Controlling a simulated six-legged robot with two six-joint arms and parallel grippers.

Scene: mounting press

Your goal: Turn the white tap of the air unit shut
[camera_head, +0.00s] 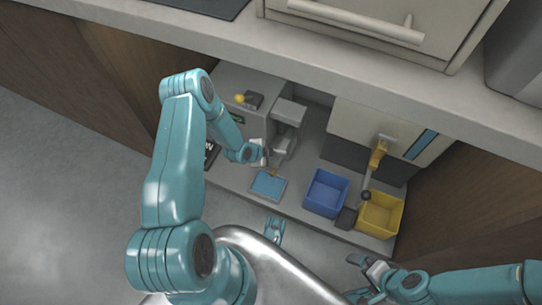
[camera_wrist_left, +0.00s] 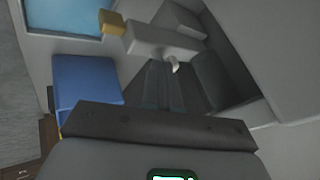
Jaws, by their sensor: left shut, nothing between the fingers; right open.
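A small white curved piece (camera_wrist_left: 173,66), which looks like the tap, shows in the left wrist view just below a grey block (camera_wrist_left: 160,40) with a yellow-brown end. My left gripper (camera_head: 262,154) reaches down beside the grey machine in the head view, close to the grey block. It is shut and empty. I cannot tell whether it touches the tap, since the fingers are small and partly hidden there. My right gripper (camera_head: 368,280) is open and empty at the lower right, away from the bench.
A blue tray (camera_head: 268,185), a blue bin (camera_head: 325,193) and a yellow bin (camera_head: 381,214) stand along the bench's front edge. A lever with a black knob (camera_head: 366,195) hangs between the bins. A counter (camera_head: 300,60) overhangs the back.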

